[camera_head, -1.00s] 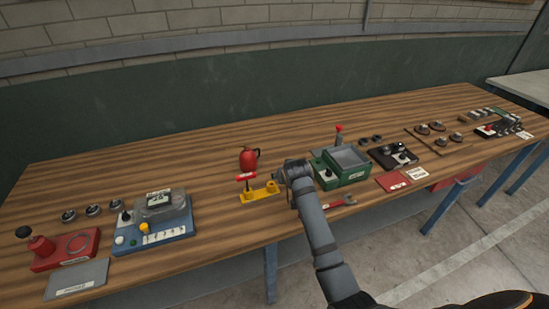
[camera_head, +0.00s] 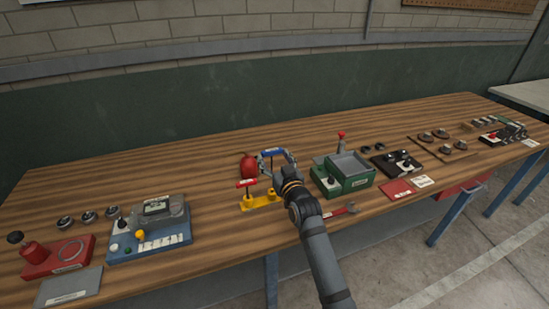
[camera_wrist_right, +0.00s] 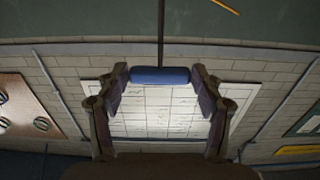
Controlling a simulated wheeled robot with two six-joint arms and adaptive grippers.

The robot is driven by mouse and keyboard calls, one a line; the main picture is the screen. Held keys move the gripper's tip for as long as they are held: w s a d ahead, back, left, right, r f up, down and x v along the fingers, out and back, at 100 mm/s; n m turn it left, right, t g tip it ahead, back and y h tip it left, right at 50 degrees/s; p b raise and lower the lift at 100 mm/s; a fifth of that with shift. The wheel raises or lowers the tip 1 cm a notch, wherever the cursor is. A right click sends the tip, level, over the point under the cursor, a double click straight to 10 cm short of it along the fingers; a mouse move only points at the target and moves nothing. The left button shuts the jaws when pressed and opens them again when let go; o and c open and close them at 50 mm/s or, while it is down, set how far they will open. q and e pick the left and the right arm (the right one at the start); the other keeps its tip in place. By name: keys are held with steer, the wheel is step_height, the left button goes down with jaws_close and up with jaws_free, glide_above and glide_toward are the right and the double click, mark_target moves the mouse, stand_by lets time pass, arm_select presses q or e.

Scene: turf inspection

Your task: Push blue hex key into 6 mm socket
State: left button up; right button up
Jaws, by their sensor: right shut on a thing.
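The blue hex key (camera_head: 271,152) has a blue bar handle and a thin dark shaft. My right gripper (camera_head: 276,157) is shut on its handle, above the yellow holder (camera_head: 262,202). The shaft points down toward the holder's right end; I cannot tell whether its tip is in a socket. In the right wrist view the blue handle (camera_wrist_right: 160,75) lies crosswise between the fingertips, with the shaft running up the picture. A red-handled key (camera_head: 246,183) stands upright at the holder's left end. Socket size marks are too small to read. My left gripper is not in view.
A red rounded object (camera_head: 249,166) stands just behind the holder. A green box (camera_head: 342,181) is to the right, and a red-ended tool (camera_head: 340,211) lies at the front. A blue device (camera_head: 150,243) is to the left. Bare wood lies between it and the holder.

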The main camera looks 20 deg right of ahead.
steer(key=shift+f+b, duration=1.95)
steer(key=shift+f, duration=0.95)
steer(key=shift+f+b, duration=1.45)
steer(key=shift+f, duration=0.85)
steer(key=o, duration=1.3)
steer(key=shift+c, duration=0.2)
steer(key=s, duration=1.2)
steer(key=shift+d, duration=0.15)
